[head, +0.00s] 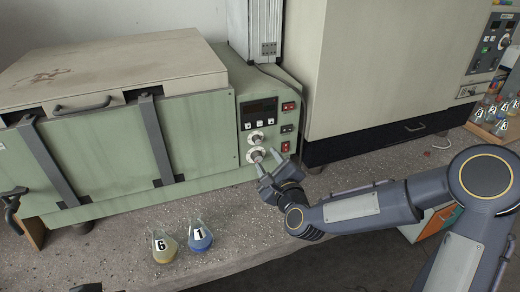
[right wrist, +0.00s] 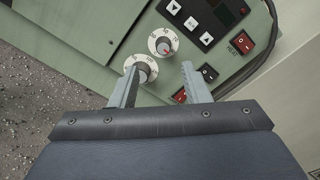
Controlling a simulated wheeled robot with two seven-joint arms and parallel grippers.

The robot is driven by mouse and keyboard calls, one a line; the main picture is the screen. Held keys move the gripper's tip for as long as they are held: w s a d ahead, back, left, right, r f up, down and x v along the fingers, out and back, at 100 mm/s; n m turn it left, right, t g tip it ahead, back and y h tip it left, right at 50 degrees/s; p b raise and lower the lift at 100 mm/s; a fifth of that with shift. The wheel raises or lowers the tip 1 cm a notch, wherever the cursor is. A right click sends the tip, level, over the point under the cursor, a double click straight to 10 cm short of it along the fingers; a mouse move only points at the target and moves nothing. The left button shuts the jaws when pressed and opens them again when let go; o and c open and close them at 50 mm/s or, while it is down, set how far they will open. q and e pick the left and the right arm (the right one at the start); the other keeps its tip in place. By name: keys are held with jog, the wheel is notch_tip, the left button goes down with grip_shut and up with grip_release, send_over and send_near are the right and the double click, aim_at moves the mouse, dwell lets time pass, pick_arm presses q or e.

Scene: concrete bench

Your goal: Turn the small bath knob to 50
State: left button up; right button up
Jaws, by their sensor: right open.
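The green bath's control panel (head: 268,112) carries two round knobs with white numbered dials, an upper knob (head: 256,138) and a lower knob (head: 255,155). In the right wrist view the upper knob (right wrist: 164,44) shows a red mark, and the lower knob (right wrist: 139,69) is partly hidden by one finger. I cannot tell surely which is the smaller, nor read their settings. My right gripper (head: 267,158) is open and empty, its fingertips close to the lower knob. In the right wrist view its fingers (right wrist: 158,72) stand apart, one overlapping the lower knob. My left gripper is not in view.
A dark display (head: 260,108) with buttons sits above the knobs, and red and black switches (head: 287,128) are right of them. Yellow flask 6 (head: 165,250) and blue flask 1 (head: 200,239) stand on the bench in front. A large beige cabinet (head: 385,70) stands to the right.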

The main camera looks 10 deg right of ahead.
aim_at(258, 143)
jog(key=shift+m+t, duration=0.3)
jog(key=shift+m, duration=0.4)
jog(key=p+x, duration=0.1)
jog(key=x, duration=0.7)
jog(key=shift+w+d+f+p, duration=0.15)
jog(key=shift+f+p, duration=0.05)
jog(key=shift+p, duration=0.1)
grip_shut()
